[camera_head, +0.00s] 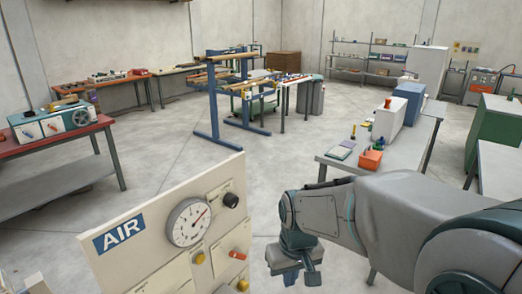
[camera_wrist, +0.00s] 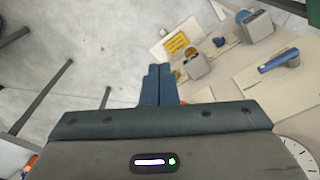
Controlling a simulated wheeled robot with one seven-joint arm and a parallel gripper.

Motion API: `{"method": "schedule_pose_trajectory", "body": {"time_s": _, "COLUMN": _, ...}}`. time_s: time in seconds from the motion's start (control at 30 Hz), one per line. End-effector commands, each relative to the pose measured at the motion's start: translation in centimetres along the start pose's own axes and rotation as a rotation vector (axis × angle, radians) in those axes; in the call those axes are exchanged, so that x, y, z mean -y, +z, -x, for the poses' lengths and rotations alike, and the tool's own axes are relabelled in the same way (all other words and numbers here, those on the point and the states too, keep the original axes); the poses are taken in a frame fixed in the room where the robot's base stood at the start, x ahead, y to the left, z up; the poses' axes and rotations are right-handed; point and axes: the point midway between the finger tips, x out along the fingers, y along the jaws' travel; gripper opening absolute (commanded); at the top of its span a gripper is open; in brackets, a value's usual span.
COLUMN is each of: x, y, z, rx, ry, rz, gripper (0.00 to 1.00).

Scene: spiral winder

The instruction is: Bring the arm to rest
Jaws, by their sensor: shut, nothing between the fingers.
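My arm reaches in from the right of the head view, bent at the wrist. My gripper (camera_head: 301,275) hangs down from it, just right of the cream AIR panel (camera_head: 128,258) and apart from it in the picture. In the wrist view my gripper's two fingers (camera_wrist: 159,84) lie side by side, shut with nothing between them.
The AIR panel carries a gauge (camera_head: 188,222), knobs and an orange handle (camera_head: 238,255). A bench (camera_head: 338,160) with boxes stands behind my arm. A red-topped bench (camera_head: 50,142) is at left, and a blue frame (camera_head: 205,115) stands further back. Floor between is clear.

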Motion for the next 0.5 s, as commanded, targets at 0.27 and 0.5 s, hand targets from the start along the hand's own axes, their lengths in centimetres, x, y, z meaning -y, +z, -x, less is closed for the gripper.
{"method": "schedule_pose_trajectory", "body": {"time_s": 0.27, "x": -3.5, "y": 6.2, "z": 5.1, "rx": -0.124, "ry": 0.093, "rz": -0.155, "gripper": 0.00}}
{"method": "schedule_pose_trajectory", "body": {"time_s": 0.5, "x": -4.9, "y": 10.4, "z": 6.9, "rx": -0.205, "ry": 0.089, "rz": -0.253, "gripper": 0.00}}
